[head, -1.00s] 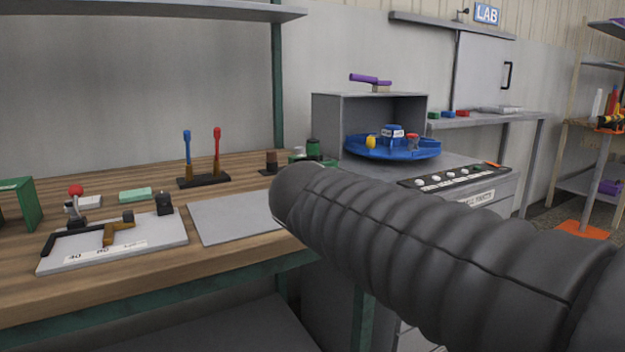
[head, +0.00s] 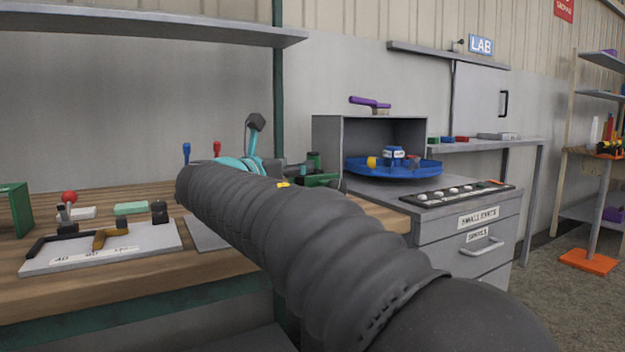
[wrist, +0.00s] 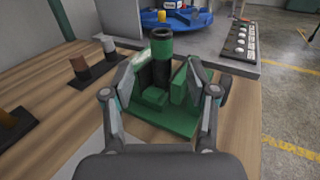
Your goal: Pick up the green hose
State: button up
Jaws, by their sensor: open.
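I cannot pick out a green hose in these views. In the wrist view, a green fixture (wrist: 176,116) with a flat base carries an upright black cylinder with a green collar (wrist: 162,47). The fixture also shows in the head view (head: 318,180), partly behind my arm. My gripper (wrist: 161,76) is open and its two fingers straddle the line to the cylinder. Nothing is held between them. Whether the fingers touch the fixture cannot be told. In the head view my arm hides most of the gripper.
The wooden bench (head: 200,262) holds a white tool board (head: 95,250) and a green box (head: 12,208) at left. Drawers (head: 470,240) stand right of the bench.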

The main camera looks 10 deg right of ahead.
aim_at(313, 158)
jog(key=shift+r+b+x, duration=0.15)
jog(key=shift+r+x, duration=0.05)
jog(key=shift+x, duration=1.8)
jog(key=shift+r+b+x, duration=0.15)
jog(key=shift+x, duration=1.8)
jog(key=shift+s+d, duration=0.1)
grip_shut()
